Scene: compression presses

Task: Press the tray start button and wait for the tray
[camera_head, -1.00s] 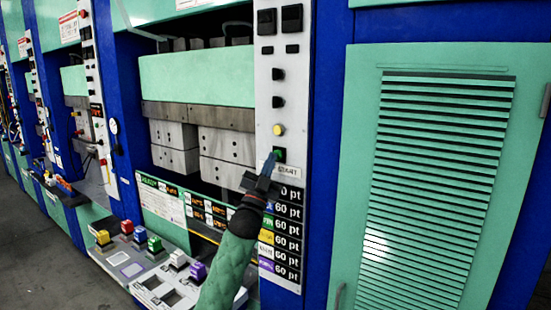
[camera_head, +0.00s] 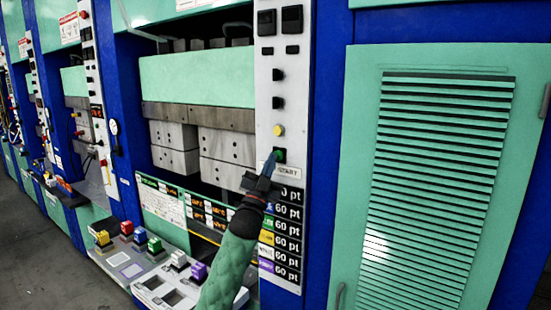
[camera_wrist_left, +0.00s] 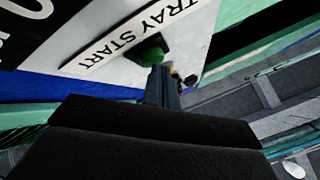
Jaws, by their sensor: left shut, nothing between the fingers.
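The green tray start button (camera_head: 281,155) is on the white control panel of the press, just above a small label plate. In the left wrist view the button (camera_wrist_left: 150,50) sits beside the words "TRAY START". My left gripper (camera_head: 269,160) is shut and empty, its fingertips at the button's lower left edge. In the left wrist view the blue-grey fingers (camera_wrist_left: 160,85) reach up to the button and cover part of it. They look to be touching it or very close; I cannot tell whether it is pressed in. My right gripper is out of view.
A yellow button (camera_head: 278,130) and black switches (camera_head: 277,75) are above on the panel. A row of "60 pt" labels (camera_head: 288,228) is below. Small coloured blocks stand on a ledge (camera_head: 150,285) at lower left. A green louvred cabinet (camera_head: 360,200) stands to the right.

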